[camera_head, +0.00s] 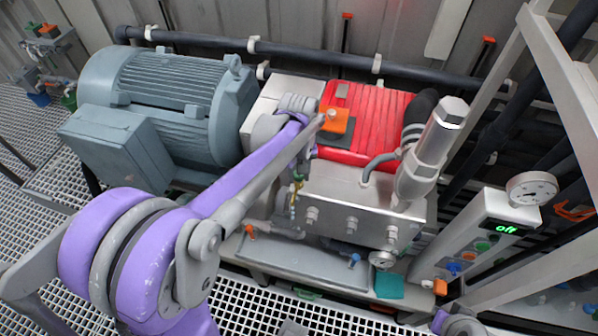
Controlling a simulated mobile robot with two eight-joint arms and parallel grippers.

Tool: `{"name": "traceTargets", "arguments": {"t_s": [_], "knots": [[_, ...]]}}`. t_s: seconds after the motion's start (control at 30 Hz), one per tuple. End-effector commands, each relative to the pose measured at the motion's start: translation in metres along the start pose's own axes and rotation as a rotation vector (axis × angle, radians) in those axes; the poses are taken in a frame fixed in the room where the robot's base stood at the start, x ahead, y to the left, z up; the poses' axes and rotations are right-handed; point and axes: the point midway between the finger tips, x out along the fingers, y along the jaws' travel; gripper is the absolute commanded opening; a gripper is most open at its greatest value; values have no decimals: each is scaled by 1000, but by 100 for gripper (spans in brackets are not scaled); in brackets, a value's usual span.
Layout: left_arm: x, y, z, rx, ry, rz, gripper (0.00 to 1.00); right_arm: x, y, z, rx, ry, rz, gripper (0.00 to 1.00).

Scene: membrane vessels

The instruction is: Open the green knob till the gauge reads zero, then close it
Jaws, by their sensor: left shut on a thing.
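My left arm reaches from the lower left across to the front of the pump block. Its gripper (296,182) is small, partly hidden by the forearm, and shut at a small green and yellow part, seemingly the green knob (298,177). The fingertips are hard to make out. A round white gauge (531,188) stands on top of the control box at the right; its needle is too small to read. A second small gauge (382,259) sits low on the pump's front. Only a piece of my right arm shows at the bottom edge; its gripper is not visible.
A large grey-blue motor (165,100) stands left of the red-topped pump (372,125). A steel cylinder (432,145) rises at the pump's right. The control box (492,212) shows a green "off" display and coloured buttons. Pale frame bars cross the right side. Floor grating (245,312) lies in front.

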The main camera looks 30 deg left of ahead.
Motion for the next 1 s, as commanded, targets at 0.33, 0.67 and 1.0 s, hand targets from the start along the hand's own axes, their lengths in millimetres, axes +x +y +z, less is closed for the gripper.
{"name": "traceTargets", "arguments": {"t_s": [0.33, 0.67, 1.0], "knots": [[0, 0, 0, -372, -1, 0, 0, 1, 0, 1, 0, -1, 0, 0], [0, 0, 0, -693, -1, 0, 0, 2, 0, 2, 0, -1, 0, 0], [0, 0, 0, -966, -1, 0, 0, 3, 0, 2, 0, -1, 0, 0]]}}
